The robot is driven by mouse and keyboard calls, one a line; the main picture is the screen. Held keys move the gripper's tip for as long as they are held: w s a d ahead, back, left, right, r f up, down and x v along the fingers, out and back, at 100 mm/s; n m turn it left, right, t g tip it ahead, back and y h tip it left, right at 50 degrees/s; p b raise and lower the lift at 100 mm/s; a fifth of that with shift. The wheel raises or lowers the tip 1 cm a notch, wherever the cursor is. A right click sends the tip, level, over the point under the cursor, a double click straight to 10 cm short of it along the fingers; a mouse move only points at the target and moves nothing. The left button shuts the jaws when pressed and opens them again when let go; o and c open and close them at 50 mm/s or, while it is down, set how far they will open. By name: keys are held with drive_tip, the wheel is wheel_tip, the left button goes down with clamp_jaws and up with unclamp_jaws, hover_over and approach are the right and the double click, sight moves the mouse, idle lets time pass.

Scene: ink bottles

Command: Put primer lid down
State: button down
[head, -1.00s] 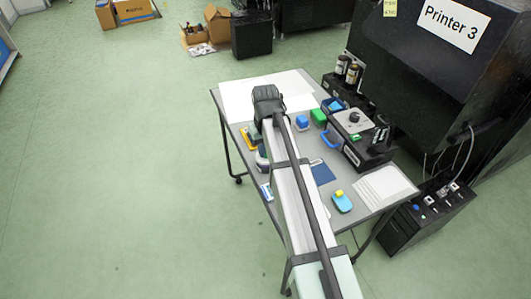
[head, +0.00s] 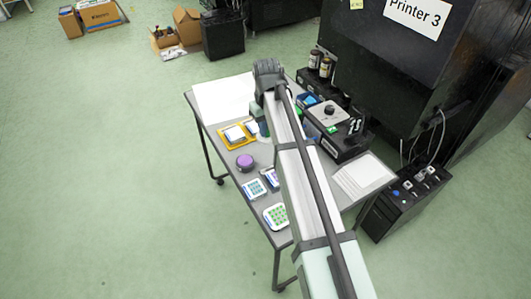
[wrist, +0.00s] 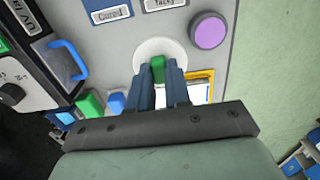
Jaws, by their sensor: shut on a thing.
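My gripper (wrist: 161,82) is shut on a small green thing (wrist: 158,66), seen between the fingertips in the wrist view. I take the green thing to be the primer lid. It is over a white round disc (wrist: 182,49) on the grey table; I cannot tell whether it touches or is part of the disc. A purple round piece (wrist: 209,30) lies right of the disc; it also shows in the head view (head: 245,162). In the head view my arm hides the fingertips.
A yellow-edged tray (head: 235,136) lies beside the disc. Labelled cards (head: 254,188) lie nearer the table's left edge. Green (wrist: 90,104) and blue (wrist: 116,102) blocks are close to the fingers. Brown bottles (head: 320,63) stand behind.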

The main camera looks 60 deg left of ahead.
wheel_tip(320, 180, down, 10)
drive_tip(key=shift+r, duration=0.15)
idle(0.4)
drive_tip(key=c, duration=1.1)
unclamp_jaws()
wheel_tip(320, 180, up, 12)
drive_tip(key=shift+r, duration=0.1)
